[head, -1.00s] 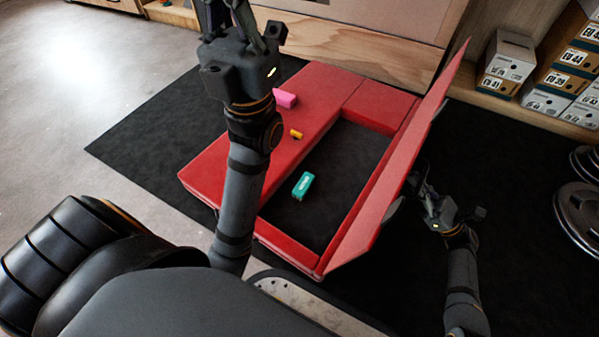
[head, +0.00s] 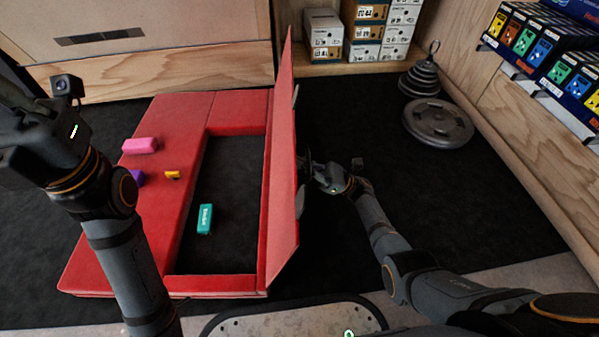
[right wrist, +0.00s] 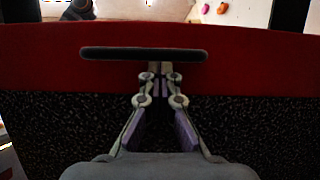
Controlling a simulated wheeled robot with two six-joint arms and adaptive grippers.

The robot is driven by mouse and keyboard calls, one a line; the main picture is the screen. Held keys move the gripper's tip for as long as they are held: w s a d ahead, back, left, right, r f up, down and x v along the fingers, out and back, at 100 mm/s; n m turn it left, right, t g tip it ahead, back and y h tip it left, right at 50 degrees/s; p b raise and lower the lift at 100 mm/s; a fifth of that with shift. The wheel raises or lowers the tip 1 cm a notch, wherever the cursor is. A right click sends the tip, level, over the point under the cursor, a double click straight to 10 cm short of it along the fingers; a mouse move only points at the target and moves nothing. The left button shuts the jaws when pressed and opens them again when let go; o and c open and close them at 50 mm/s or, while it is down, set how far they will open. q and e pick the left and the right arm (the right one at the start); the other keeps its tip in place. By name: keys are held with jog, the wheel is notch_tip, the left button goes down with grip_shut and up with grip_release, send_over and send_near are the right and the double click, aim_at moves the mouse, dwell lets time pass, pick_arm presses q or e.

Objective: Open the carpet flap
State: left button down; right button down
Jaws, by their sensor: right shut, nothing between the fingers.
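The carpet flap (head: 283,175) is a long red panel standing up along the right side of the red mat (head: 105,245). An open dark recess (head: 225,165) shows to its left. My right gripper (head: 312,174) is on the flap's right side, close to it, shut and empty. In the right wrist view the shut fingertips (right wrist: 165,70) are just below a dark bar-shaped handle (right wrist: 143,53) on a red surface; I cannot tell if they touch. Below the red is black speckled material. My left gripper (head: 25,120) is raised at the left edge, its fingers not clearly visible.
A teal block (head: 205,219) lies in the recess. Pink (head: 140,145), yellow (head: 172,175) and purple (head: 138,177) pieces lie on the mat's left part. Weight plates (head: 438,122) and shoe boxes (head: 378,28) stand beyond.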

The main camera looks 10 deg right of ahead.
jog(key=v, duration=0.6)
jog(key=shift+d+f, duration=0.2)
jog(key=shift+d, duration=0.15)
